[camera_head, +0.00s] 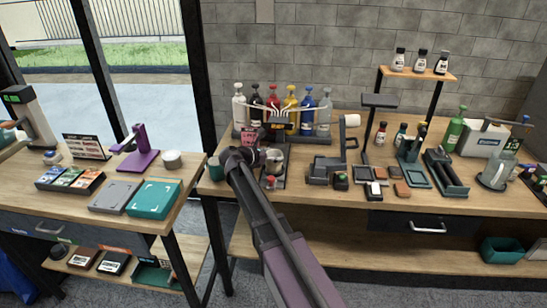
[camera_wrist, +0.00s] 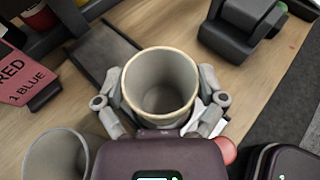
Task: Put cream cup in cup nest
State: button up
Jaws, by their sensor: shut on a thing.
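The cream cup (camera_wrist: 160,88) is upright between the two fingers of my gripper (camera_wrist: 162,100) in the wrist view, its pale rim facing up and its inside empty. The fingers press on its left and right sides. In the head view the cup (camera_head: 275,161) shows at the end of my gripper (camera_head: 264,157), over the left part of the right-hand table, in front of the bottle rack. I cannot make out a cup nest for certain; the surface directly under the cup is hidden.
A second grey cup (camera_wrist: 52,155) stands close at lower left in the wrist view. A pink card (camera_wrist: 28,70), a dark plate (camera_wrist: 100,55), a black device (camera_wrist: 242,25) and a red knob (camera_wrist: 228,151) surround the gripper. Bare wood (camera_wrist: 200,50) shows beyond the cup.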

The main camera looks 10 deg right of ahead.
jog(key=shift+f, duration=0.15)
jog(key=o, duration=0.6)
jog(key=shift+s+a+r, duration=0.1)
jog(key=shift+a+r, duration=0.1)
jog(key=shift+r, duration=0.1)
jog(key=p+v, duration=0.4)
jog(key=v, duration=0.7)
jog(key=shift+a, duration=0.25)
jog(key=shift+s, duration=0.15)
